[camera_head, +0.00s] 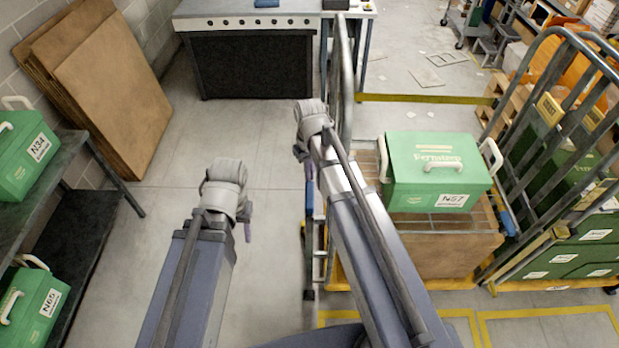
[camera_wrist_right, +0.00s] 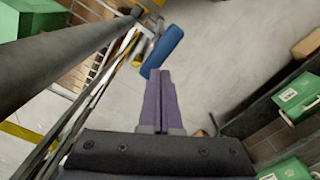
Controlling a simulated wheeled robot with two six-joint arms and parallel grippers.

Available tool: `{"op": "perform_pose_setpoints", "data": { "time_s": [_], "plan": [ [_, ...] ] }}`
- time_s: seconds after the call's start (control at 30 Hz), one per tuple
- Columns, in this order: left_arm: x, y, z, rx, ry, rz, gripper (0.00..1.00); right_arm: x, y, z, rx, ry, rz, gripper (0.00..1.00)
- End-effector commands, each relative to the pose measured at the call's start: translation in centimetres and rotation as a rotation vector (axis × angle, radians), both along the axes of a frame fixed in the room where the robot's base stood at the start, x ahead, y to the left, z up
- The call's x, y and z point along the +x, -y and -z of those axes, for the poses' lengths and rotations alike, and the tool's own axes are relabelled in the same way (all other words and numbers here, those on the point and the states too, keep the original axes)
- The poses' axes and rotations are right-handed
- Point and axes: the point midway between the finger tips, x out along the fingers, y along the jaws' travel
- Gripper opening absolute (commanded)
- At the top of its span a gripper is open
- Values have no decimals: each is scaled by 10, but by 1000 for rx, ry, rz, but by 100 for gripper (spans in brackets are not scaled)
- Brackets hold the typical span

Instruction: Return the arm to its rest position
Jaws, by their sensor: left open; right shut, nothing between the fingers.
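My left arm comes in at the bottom left of the head view, and its grey wrist stands over bare floor. Only a small dark piece of my left gripper (camera_head: 247,231) shows beside that wrist, and the rest is hidden behind it. My right arm reaches further forward, left of the cart with the green case. My right gripper (camera_head: 309,170) hangs under its wrist, mostly hidden in the head view. In the right wrist view, the purple fingers of my right gripper (camera_wrist_right: 160,78) lie together with nothing between them.
Green case N57 (camera_head: 437,165) sits on a cart right of my right arm. A wire-sided trolley (camera_head: 540,240) stands further right. A shelf (camera_head: 62,190) with green cases is at left. Cardboard panels (camera_head: 115,95) lean on the wall. A workbench (camera_head: 250,60) stands behind; floor between is clear.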

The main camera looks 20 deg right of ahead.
Motion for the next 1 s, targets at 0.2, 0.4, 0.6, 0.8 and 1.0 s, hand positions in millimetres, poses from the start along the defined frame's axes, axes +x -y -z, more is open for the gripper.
{"op": "perform_pose_setpoints", "data": {
  "time_s": [0.2,0.4,0.6,0.8,1.0],
  "plan": [
    [0,0,12,0,0,1,50,-9,-8,12,-4,-3,-7,0],
    [0,0,67,1,0,6,50,-67,-57,67,-43,-19,-47,0],
    [0,0,108,2,-1,12,50,-122,-92,107,-86,-28,-78,0],
    [0,0,120,2,0,14,50,-143,-104,119,-107,-29,-89,0],
    [0,0,118,2,-1,14,50,-143,-105,117,-108,-30,-87,0]
  ]
}}
